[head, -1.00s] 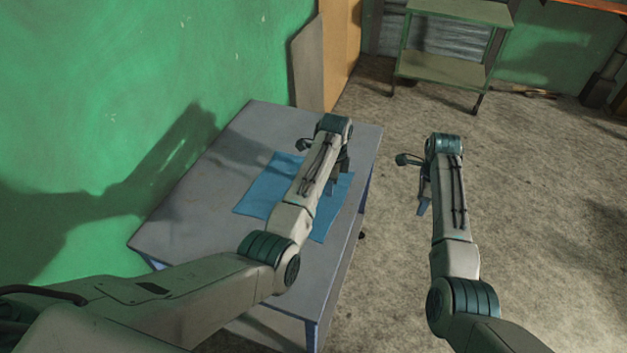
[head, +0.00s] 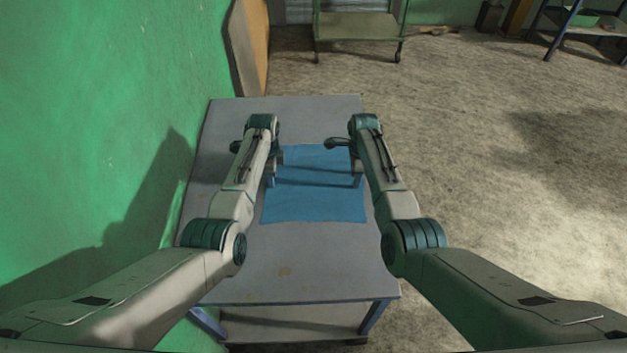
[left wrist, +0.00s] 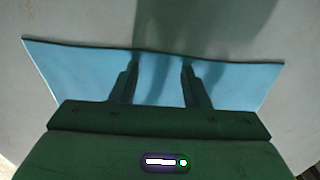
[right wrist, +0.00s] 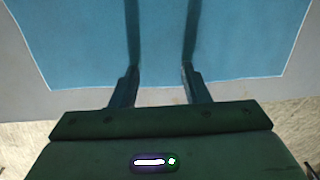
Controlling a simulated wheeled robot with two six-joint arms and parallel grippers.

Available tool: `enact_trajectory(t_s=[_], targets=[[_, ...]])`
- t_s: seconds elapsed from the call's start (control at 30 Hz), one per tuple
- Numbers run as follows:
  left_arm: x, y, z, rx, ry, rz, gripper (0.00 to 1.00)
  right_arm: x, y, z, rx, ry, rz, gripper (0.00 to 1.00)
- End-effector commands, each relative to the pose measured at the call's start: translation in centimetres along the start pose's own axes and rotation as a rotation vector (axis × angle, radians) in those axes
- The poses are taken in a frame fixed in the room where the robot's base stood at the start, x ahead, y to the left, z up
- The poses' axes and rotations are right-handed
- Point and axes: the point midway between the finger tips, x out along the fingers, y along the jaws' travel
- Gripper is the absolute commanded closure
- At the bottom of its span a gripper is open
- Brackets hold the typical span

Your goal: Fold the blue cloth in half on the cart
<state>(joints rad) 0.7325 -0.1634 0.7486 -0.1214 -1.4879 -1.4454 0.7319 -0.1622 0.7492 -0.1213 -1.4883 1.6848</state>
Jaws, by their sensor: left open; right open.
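The blue cloth (head: 315,205) lies flat and spread out on the grey top of the cart (head: 285,270). My left gripper (head: 271,175) is open above the cloth's left side. In the left wrist view its fingers (left wrist: 160,62) reach across the cloth (left wrist: 230,85) to near one edge. My right gripper (head: 357,178) is open above the cloth's right side. In the right wrist view its fingers (right wrist: 158,72) point over the cloth (right wrist: 80,45) just inside an edge. Neither gripper holds anything. I cannot tell whether the fingertips touch the cloth.
A green wall (head: 90,100) runs close along the cart's left side. Brown and grey boards (head: 250,45) lean at the back left. A green shelf trolley (head: 355,25) stands beyond the cart. The concrete floor (head: 490,180) to the right is open.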

Motion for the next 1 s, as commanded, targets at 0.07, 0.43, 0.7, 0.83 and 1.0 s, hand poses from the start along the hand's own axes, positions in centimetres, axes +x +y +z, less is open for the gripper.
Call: enact_trajectory(t_s=[0.07, 0.43, 0.7, 0.83, 1.0], targets=[[0.00, 0.00, 0.01, 0.000, 0.000, 0.000, 0.58, -0.02, -0.01, 0.03, 0.000, 0.000, 0.000, 0.58], [0.30, 0.02, 0.04, 0.000, 0.000, 0.001, 0.76, 0.27, 0.02, 0.07, -0.001, -0.001, 0.000, 0.76], [0.31, 0.04, 0.04, 0.000, -0.001, 0.001, 1.00, 0.28, 0.03, 0.06, 0.000, 0.000, 0.001, 1.00], [0.32, 0.04, 0.04, 0.000, -0.001, 0.001, 1.00, 0.29, 0.03, 0.05, 0.000, 0.000, 0.001, 1.00], [0.33, 0.05, 0.04, 0.000, -0.001, 0.001, 1.00, 0.29, 0.03, 0.04, 0.000, 0.000, 0.001, 1.00]])
